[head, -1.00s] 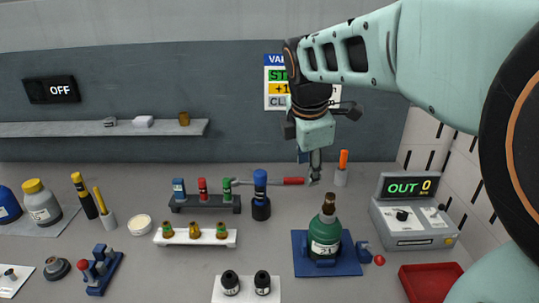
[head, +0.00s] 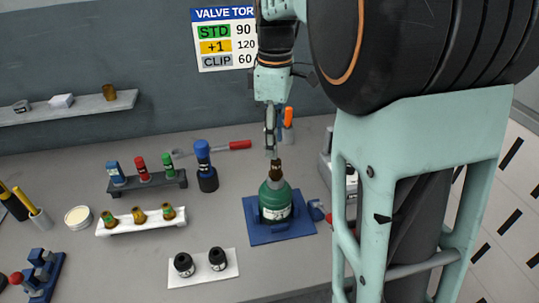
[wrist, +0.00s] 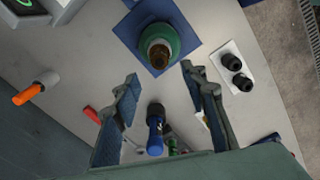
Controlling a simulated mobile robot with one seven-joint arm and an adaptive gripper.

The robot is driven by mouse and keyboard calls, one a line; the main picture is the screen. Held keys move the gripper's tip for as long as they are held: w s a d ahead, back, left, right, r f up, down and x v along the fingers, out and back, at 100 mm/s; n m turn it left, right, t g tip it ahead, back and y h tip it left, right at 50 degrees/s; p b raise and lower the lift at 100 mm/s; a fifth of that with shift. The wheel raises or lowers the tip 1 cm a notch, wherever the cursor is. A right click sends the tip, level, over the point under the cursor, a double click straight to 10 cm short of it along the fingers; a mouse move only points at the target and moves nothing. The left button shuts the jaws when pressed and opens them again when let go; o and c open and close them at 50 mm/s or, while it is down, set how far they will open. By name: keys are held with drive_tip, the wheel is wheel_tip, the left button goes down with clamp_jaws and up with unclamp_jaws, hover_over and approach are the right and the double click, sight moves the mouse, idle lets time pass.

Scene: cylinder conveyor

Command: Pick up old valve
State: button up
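The old valve (head: 275,167) is a brown-brass fitting on top of the green cylinder (head: 275,202), which stands upright on a blue base plate (head: 256,238). In the wrist view the valve (wrist: 160,55) shows from above as a dark round top, just beyond the fingertips. My gripper (head: 271,154) points down close above or behind the valve in the head view; whether it touches cannot be told there. In the wrist view my gripper (wrist: 160,76) is open, with a wide empty gap between its fingers.
A blue-capped tool (head: 205,165) stands left of the cylinder. Racks with coloured valves (head: 149,183) and brass valves (head: 103,230) lie further left. Two black caps sit on a white plate (head: 207,277) in front. An orange-handled tool (head: 288,116) stands behind.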

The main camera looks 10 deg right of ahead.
sight(276, 161)
drive_tip(key=f, duration=0.6)
drive_tip(key=shift+s+d+f, duration=0.15)
drive_tip(key=shift+d+f, duration=0.1)
drive_tip(key=shift+f, duration=0.05)
drive_tip(key=shift+c, duration=0.3)
clamp_jaws()
